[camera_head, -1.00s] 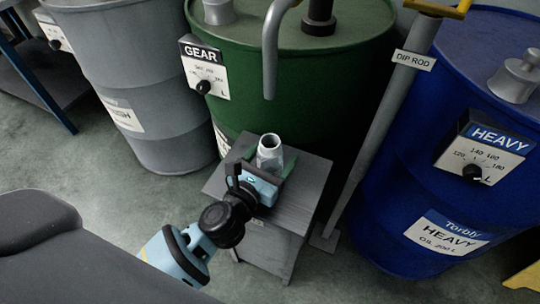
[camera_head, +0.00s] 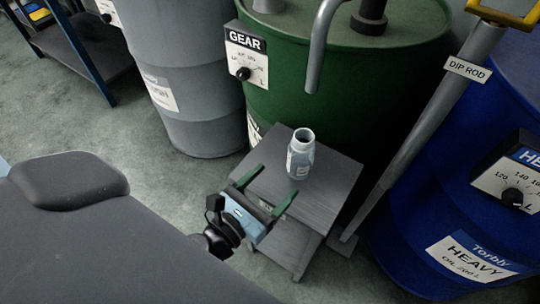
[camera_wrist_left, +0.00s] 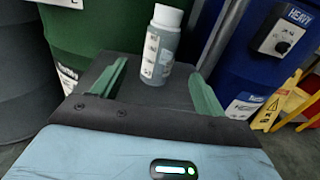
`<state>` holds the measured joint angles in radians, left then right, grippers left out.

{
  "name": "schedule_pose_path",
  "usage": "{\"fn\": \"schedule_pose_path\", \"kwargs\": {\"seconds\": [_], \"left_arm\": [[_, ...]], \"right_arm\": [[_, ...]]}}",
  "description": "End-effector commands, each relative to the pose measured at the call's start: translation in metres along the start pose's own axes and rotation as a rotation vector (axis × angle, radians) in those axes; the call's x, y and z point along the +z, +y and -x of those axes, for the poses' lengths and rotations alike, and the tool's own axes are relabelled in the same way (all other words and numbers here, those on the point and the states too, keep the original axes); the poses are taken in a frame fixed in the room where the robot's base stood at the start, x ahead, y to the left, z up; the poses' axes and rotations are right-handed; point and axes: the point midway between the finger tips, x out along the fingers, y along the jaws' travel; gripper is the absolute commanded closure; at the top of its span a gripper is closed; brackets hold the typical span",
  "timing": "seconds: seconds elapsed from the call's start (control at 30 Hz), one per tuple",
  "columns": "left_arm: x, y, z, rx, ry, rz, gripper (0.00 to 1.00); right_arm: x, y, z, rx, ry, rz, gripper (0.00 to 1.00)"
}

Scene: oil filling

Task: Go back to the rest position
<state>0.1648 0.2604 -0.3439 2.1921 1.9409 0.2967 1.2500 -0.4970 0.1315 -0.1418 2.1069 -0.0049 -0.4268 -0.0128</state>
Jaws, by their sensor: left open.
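My left gripper (camera_head: 267,189) is open and empty, with its two green fingers spread apart, at the near left edge of the small grey stand. A pale bottle (camera_head: 300,155) with an open round mouth stands upright on the stand's top (camera_head: 328,192), apart from the fingers. In the left wrist view the bottle (camera_wrist_left: 160,50) stands ahead, between and beyond the two green fingers (camera_wrist_left: 155,90). My right gripper is in neither view.
A green GEAR drum (camera_head: 370,85) stands behind the stand, and a grey drum (camera_head: 200,110) is to its left. A blue HEAVY drum (camera_head: 420,215) and a leaning dip rod (camera_head: 425,120) are at the right. A yellow floor sign (camera_wrist_left: 275,105) shows in the left wrist view.

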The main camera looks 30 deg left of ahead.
Motion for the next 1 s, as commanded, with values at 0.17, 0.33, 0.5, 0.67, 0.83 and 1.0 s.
{"fn": "schedule_pose_path", "kwargs": {"seconds": [0.17,0.33,0.5,0.67,0.83,1.0], "left_arm": [[0.0,0.0,0.002,0.0,0.0,0.0,0.28],[0.0,0.0,0.002,0.0,0.0,0.001,0.28],[0.0,0.0,0.002,0.0,0.0,0.001,0.28],[0.004,-0.001,0.005,-0.004,0.0,-0.05,0.28],[0.017,-0.007,0.027,-0.036,0.006,-0.37,0.28],[0.023,-0.02,0.062,-0.132,0.032,-0.866,0.28]], "right_arm": [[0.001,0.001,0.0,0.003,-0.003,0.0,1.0],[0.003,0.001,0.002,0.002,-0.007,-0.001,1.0],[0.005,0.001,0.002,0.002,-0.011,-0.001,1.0],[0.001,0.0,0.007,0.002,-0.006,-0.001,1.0],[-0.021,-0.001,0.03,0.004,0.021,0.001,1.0],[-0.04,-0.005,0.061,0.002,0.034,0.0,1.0]]}}
